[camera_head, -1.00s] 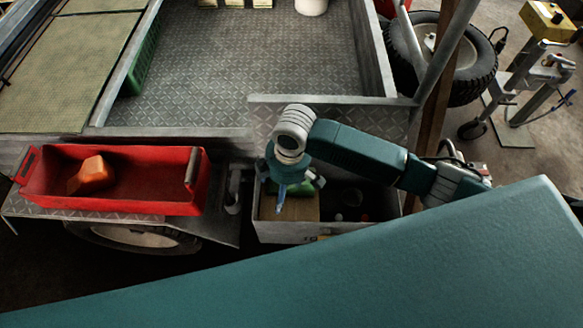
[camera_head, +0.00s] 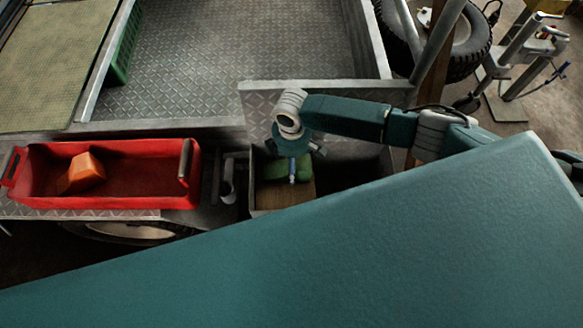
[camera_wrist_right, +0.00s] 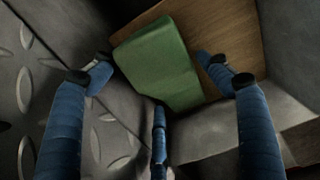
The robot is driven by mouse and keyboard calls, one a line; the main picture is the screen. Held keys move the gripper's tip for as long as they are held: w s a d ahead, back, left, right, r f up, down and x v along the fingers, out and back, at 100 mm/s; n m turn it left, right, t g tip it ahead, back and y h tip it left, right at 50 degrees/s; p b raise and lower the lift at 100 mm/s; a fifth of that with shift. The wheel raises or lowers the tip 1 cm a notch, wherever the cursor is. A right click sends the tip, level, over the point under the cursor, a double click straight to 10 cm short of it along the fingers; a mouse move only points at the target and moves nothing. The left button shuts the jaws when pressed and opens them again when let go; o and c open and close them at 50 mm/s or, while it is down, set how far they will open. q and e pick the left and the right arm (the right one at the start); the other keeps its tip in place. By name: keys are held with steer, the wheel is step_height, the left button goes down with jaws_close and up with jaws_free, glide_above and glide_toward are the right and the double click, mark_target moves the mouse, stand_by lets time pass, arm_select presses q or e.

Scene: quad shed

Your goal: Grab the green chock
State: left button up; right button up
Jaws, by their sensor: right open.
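The green chock (camera_head: 273,169) lies in the open metal box below the truck bed's edge, on a brown wooden board (camera_head: 290,194). In the right wrist view the chock (camera_wrist_right: 162,68) is a green block lying tilted, its lower end near the middle of the picture. My right gripper (camera_wrist_right: 150,75) is open, its blue fingers spread to the left and right of the chock and a third finger below it. In the head view my right gripper (camera_head: 293,165) is over the box beside the chock, and partly hides it. My left gripper is not in view.
A red toolbox (camera_head: 130,202) with an orange block (camera_head: 82,172) stands left of the metal box. The box's metal walls (camera_wrist_right: 290,40) are close around my right gripper. A large teal surface covers the lower right of the head view. A wheel (camera_head: 462,45) stands at upper right.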

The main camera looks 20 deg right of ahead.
steer(key=shift+f, duration=1)
steer(key=shift+c, duration=0.2)
steer(key=c, duration=0.9)
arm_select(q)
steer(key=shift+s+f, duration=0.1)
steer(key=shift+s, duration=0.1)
arm_select(e)
steer(key=shift+c, duration=1.4)
steer(key=shift+r, duration=0.1)
